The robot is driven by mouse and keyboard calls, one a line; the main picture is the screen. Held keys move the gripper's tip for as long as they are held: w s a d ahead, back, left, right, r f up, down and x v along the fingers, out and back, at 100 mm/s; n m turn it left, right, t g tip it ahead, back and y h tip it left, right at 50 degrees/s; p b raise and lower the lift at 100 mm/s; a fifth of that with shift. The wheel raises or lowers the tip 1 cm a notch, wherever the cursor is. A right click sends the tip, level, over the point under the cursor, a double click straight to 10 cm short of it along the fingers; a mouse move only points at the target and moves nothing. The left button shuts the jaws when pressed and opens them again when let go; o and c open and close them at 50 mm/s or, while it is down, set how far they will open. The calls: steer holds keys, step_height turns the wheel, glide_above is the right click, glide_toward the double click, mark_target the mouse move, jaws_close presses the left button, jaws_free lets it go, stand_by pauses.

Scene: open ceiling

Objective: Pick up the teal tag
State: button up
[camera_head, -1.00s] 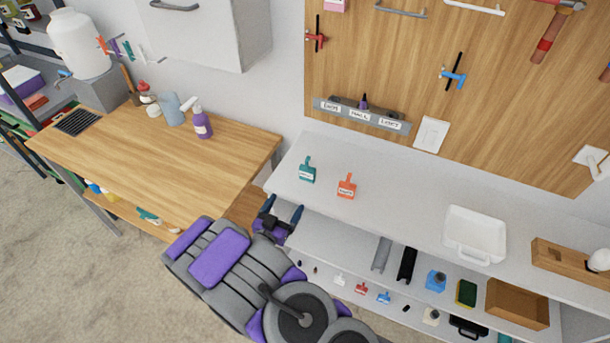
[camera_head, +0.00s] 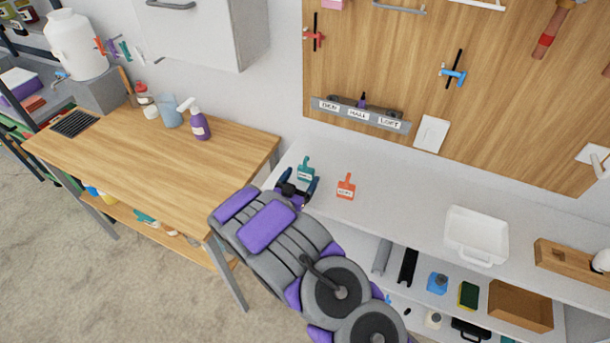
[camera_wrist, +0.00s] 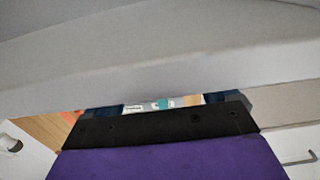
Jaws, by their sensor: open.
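The teal tag (camera_head: 305,169), a small tag with a narrow upper part and a pale label, is on the white upper shelf near its left end. My gripper (camera_head: 300,176) is open, with its dark blue fingers just in front of the tag; they overlap its lower part in the head view. I cannot tell whether they touch it or are around it. In the wrist view a small teal patch (camera_wrist: 165,103) shows past the black edge of my gripper, between the fingers; most of the scene ahead is hidden there.
An orange tag (camera_head: 346,187) is close to the right of my gripper on the white shelf (camera_head: 397,211). A white bin (camera_head: 477,234) is farther right. The wooden table (camera_head: 150,165) is at left, with a purple spray bottle (camera_head: 200,127). A pegboard (camera_head: 400,60) rises behind.

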mark_target(304, 175)
steer(key=x, duration=0.2)
steer(key=b+x, duration=0.1)
steer(key=x, duration=0.2)
steer(key=shift+s+d+r, duration=0.15)
steer(key=shift+d, duration=0.05)
steer(key=c, duration=1)
